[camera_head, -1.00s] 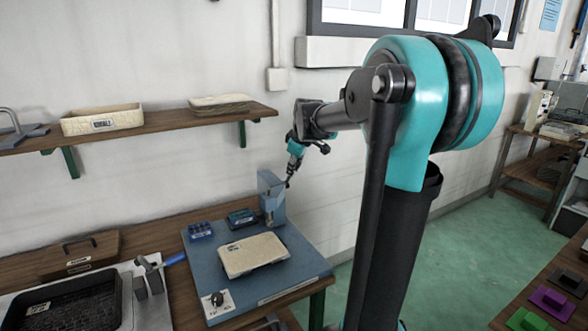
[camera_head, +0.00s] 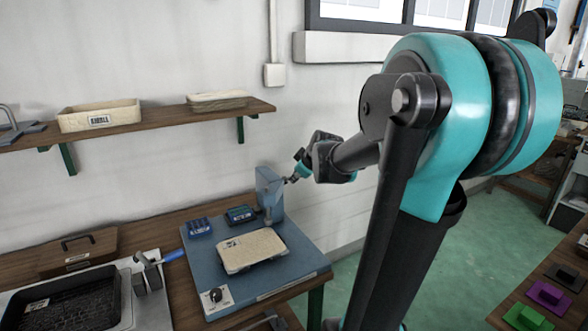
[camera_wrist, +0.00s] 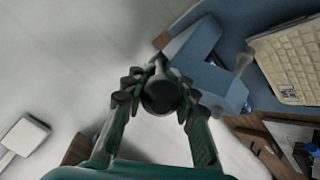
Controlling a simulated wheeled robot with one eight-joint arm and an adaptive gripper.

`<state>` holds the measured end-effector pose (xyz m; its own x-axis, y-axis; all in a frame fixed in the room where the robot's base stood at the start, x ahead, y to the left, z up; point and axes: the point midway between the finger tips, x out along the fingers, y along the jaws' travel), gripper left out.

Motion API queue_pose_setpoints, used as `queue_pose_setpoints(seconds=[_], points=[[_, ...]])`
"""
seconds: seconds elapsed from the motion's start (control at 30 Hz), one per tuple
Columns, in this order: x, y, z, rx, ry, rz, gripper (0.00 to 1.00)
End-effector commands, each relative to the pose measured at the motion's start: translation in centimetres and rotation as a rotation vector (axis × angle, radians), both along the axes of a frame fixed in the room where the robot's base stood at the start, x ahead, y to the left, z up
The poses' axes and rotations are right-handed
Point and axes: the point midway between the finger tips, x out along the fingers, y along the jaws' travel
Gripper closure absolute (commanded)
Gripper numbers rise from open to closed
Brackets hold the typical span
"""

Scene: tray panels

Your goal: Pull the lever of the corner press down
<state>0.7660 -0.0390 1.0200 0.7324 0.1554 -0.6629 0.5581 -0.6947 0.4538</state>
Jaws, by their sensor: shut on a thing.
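The corner press (camera_head: 269,192) is a blue-grey upright block at the back right corner of the blue work board (camera_head: 205,266). It also shows in the wrist view (camera_wrist: 193,50), at the upper middle. My gripper (camera_head: 291,179) is at the right side of the press, near its top, reaching in from the right. In the wrist view, a dark round lever knob (camera_wrist: 162,95) sits between the fingers of my gripper (camera_wrist: 160,92), which are shut on it. The rest of the lever is mostly hidden by the knob and fingers.
A beige panel (camera_head: 252,250) lies on the board, with blue bins (camera_head: 199,227) and a dark blue box (camera_head: 240,214) behind it. A wooden shelf (camera_head: 150,121) runs along the wall at left. Bare wall lies right of the press.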

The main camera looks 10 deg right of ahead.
Motion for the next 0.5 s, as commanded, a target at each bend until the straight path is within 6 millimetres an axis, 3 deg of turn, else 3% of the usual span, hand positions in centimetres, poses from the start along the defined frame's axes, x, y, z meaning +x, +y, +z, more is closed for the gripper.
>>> queue_pose_setpoints(seconds=[0.27, 0.5], points=[[-1.3, -0.5, -2.5, 0.066, -0.207, -0.003, 1.0], [-2.0, -0.6, -4.9, 0.063, -0.195, 0.001, 1.0]])
